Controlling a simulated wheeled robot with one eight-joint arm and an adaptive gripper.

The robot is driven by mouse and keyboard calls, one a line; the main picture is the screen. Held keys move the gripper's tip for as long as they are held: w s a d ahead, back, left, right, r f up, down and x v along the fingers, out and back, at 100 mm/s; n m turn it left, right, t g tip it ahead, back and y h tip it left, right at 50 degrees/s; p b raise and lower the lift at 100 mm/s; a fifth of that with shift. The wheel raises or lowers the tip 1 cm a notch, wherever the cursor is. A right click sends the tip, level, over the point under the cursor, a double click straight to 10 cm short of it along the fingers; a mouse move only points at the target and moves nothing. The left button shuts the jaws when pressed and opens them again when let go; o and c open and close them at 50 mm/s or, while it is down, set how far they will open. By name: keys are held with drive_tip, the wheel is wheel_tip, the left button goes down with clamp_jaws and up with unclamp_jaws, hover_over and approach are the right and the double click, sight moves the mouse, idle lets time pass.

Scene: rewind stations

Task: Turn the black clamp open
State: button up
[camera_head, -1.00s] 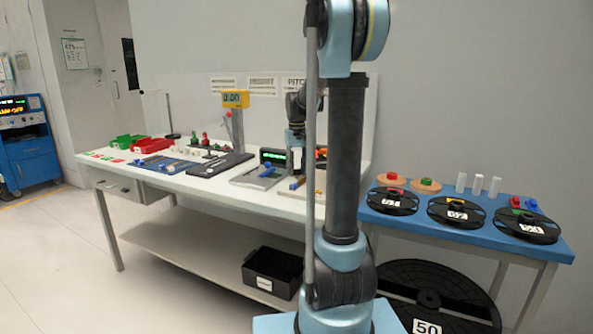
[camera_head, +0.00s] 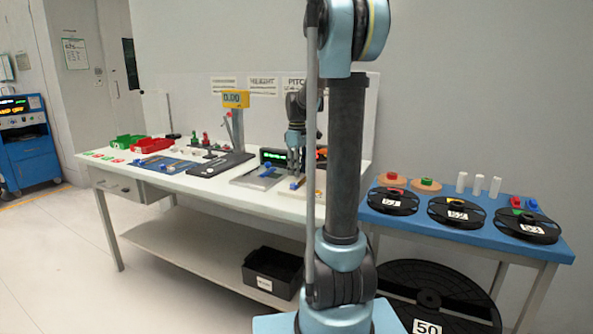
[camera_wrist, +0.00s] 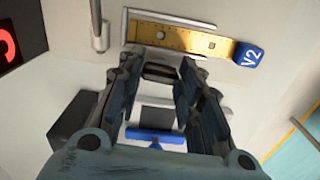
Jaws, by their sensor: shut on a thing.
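In the wrist view my gripper (camera_wrist: 160,74) has its two fingers closed in on a small black part between their tips, which looks like the black clamp (camera_wrist: 160,71). Most of the clamp is hidden by the fingers, so I cannot tell its turn angle. In the head view my gripper (camera_head: 296,174) points down at the right part of the white bench, and the clamp cannot be made out there.
A blue handle-like part (camera_wrist: 155,136) shows between my fingers. A grey post (camera_wrist: 98,28) stands left of the bar. On the bench (camera_head: 225,194) are a green display (camera_head: 273,156), a yellow readout (camera_head: 235,99) and red (camera_head: 152,146) and green bins (camera_head: 125,141). A blue table (camera_head: 478,229) with reels stands right.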

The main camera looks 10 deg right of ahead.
drive_tip(key=shift+n, duration=0.4)
drive_tip(key=o, duration=1.1)
drive_tip(key=shift+c, duration=0.2)
drive_tip(key=shift+r, duration=0.1)
wheel_tip(320, 180, up, 12)
